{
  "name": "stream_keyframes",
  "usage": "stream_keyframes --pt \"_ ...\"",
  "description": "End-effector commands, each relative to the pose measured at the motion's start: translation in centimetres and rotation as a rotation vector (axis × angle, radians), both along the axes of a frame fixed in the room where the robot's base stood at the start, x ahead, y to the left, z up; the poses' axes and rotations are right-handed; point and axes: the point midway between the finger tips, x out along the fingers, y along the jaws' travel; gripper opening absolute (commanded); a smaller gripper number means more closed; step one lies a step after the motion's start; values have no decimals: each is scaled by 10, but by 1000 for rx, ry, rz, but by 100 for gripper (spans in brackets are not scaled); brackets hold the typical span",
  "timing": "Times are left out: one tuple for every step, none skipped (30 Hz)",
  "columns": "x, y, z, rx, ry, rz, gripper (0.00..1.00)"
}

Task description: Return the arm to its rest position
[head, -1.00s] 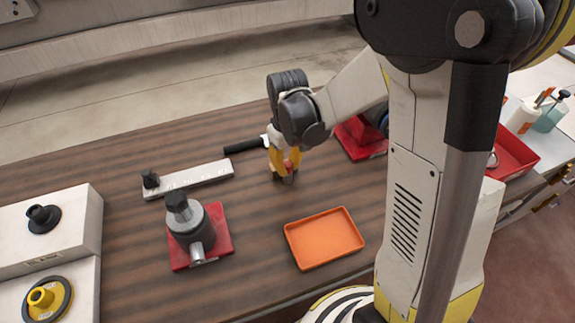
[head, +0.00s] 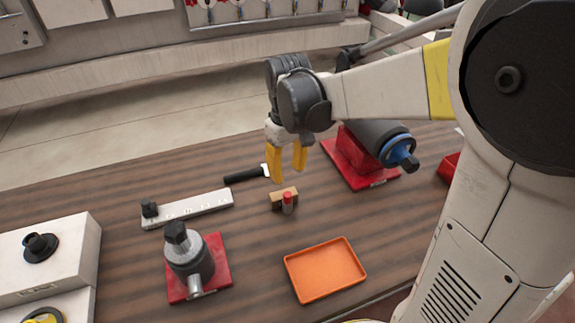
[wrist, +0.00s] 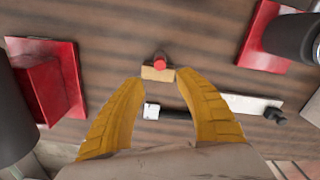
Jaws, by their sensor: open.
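My gripper (head: 288,163) hangs above the wooden bench, with its two yellow fingers pointing down and apart. Nothing is between them. Below it, a small tan block (head: 278,198) and a red-topped cylinder (head: 288,203) stand close together on the bench; whether they touch, I cannot tell. In the wrist view the open fingers (wrist: 168,110) frame the tan block (wrist: 152,73) and the red top (wrist: 159,62), which lie beyond the tips. My arm reaches in from the right of the head view.
An orange tray (head: 325,270) lies at the front. A grey device on a red base (head: 213,268) stands left of it. A white strip (head: 187,208) and a black-handled tool (head: 243,175) lie behind. A motor-like unit on a red base (head: 352,165) stands right of my gripper.

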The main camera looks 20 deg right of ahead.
Motion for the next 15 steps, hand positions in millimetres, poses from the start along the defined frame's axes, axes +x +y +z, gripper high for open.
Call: stream_keyframes --pt "0 0 6 0 0 0 40" --pt "0 0 10 0 0 0 40" --pt "0 0 13 0 0 0 40" --pt "0 0 15 0 0 0 40" --pt "0 0 16 0 0 0 40" --pt "0 0 17 0 0 0 40" --pt "0 0 18 0 0 0 40" --pt "0 0 18 0 0 0 40" --pt "0 0 18 0 0 0 40" --pt "0 0 18 0 0 0 40" --pt "0 0 18 0 0 0 40" --pt "0 0 18 0 0 0 40" --pt "0 0 18 0 0 0 40" --pt "0 0 18 0 0 0 40" --pt "0 0 18 0 0 0 40"
